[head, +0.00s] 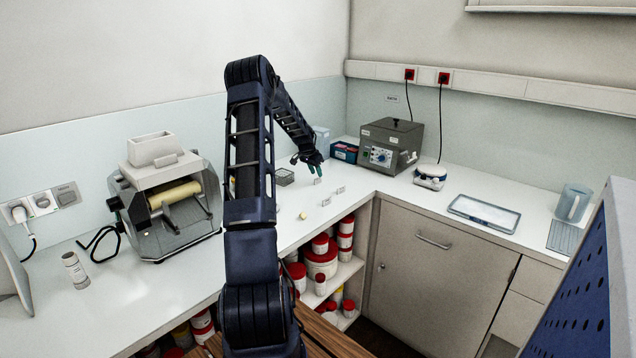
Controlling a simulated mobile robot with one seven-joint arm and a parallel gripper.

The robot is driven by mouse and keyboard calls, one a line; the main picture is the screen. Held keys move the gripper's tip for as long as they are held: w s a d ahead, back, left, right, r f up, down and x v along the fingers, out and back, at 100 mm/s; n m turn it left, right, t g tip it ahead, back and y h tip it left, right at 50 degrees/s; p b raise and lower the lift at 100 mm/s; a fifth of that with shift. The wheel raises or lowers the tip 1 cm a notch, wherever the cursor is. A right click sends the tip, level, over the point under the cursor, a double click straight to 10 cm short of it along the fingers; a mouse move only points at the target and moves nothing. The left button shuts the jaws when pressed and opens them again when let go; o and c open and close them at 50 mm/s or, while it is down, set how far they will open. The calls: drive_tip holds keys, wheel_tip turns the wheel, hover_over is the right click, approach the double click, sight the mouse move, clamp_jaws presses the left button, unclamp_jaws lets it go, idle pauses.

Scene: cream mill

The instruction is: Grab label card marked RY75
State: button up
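Several small pale label cards stand on the white worktop near the inner corner: one card (318,181) just below my gripper, a second card (340,190) to the right, and a third card (326,202) nearer the front edge. Their print is too small to read, so I cannot tell which is RY75. My gripper (315,169), with teal fingertips, points down over the worktop close above the first card. Whether it touches that card, and how far its fingers are apart, is too small to tell. My arm hides part of the left worktop.
A small yellowish round item (303,215) lies near the front edge. A grey wire-like tray (284,177) is left of my gripper. A blue box (344,152) and a grey control unit (391,146) stand behind right. A roller mill (168,200) stands left.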

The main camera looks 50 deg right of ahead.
sight(318, 180)
drive_tip(key=x, duration=0.4)
drive_tip(key=shift+a+f, duration=0.15)
drive_tip(key=shift+f, duration=0.1)
drive_tip(key=shift+c, duration=0.4)
clamp_jaws()
drive_tip(key=shift+r, duration=0.1)
